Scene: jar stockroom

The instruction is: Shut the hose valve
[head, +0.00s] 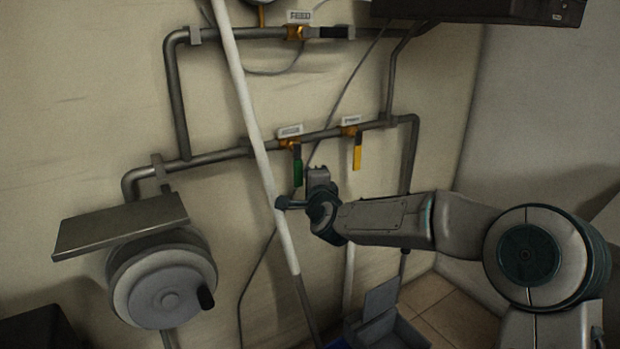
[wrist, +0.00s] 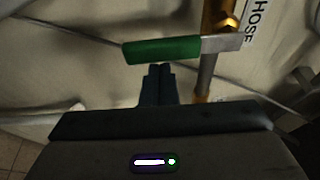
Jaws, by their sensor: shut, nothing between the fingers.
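The hose valve has a green lever handle (head: 298,172) that hangs down, crosswise to the lower wall pipe. In the wrist view the green handle (wrist: 162,50) lies across the pipe, next to a brass body (wrist: 220,18) and a label reading HOSE (wrist: 260,20). My gripper (wrist: 158,69) is shut and empty. Its fingertips are close beside the handle's long side, to the right of the handle as the head view sees it. I cannot tell whether they touch it. In the head view the fingertips are not clear.
A yellow-handled valve (head: 357,152) sits to the right on the same pipe. A black-handled valve (head: 330,32) is on the pipe above. A pale pole (head: 250,110) leans at the left of the hose valve. A round drum with a crank (head: 162,285) and a metal shelf (head: 120,226) are lower left.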

